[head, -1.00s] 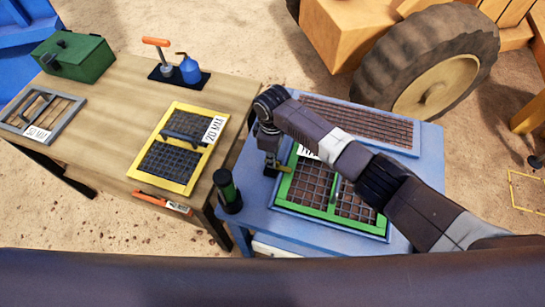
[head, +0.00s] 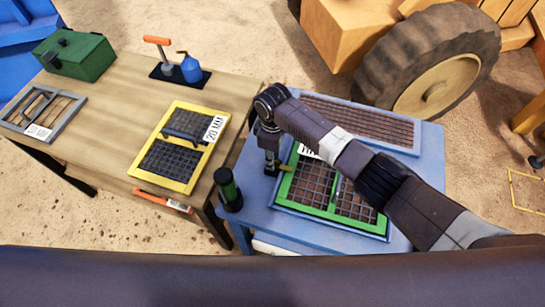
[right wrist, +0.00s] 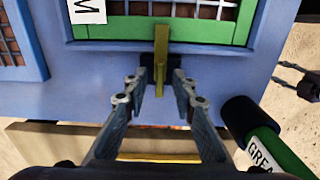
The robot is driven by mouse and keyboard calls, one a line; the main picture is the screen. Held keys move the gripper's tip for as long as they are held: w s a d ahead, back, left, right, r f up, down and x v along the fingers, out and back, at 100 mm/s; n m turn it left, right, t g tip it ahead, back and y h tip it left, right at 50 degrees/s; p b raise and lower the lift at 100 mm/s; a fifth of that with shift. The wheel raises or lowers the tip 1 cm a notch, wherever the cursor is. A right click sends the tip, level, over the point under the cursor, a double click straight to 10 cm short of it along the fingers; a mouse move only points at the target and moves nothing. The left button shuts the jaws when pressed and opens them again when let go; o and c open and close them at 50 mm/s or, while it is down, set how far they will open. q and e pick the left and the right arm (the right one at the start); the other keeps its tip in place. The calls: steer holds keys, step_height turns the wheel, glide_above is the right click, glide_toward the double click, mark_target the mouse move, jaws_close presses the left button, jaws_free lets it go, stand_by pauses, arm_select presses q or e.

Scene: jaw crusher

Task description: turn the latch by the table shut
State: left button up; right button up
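The brass-yellow latch (right wrist: 161,60) sits on a dark block at the edge of the blue table (right wrist: 100,95). Its bar reaches over the rim of the green-framed screen (right wrist: 200,30). In the head view the latch (head: 286,169) shows as a small yellow piece at the left side of the green screen (head: 285,190). My right gripper (right wrist: 157,80) is open, its two fingers on either side of the latch's near end with gaps between. In the head view the right gripper (head: 271,168) points down beside the latch. My left gripper is not in view.
A green-and-black grease tube (head: 227,190) stands at the blue table's left corner, near my right gripper. A wooden table (head: 110,100) to the left carries a yellow-framed screen (head: 160,178), a green box (head: 75,58) and a blue oil can (head: 190,70). A large tyre (head: 425,60) stands behind.

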step_height(320, 180, up, 12)
stand_by(0.4)
steer(key=shift+f, duration=0.15)
stand_by(0.3)
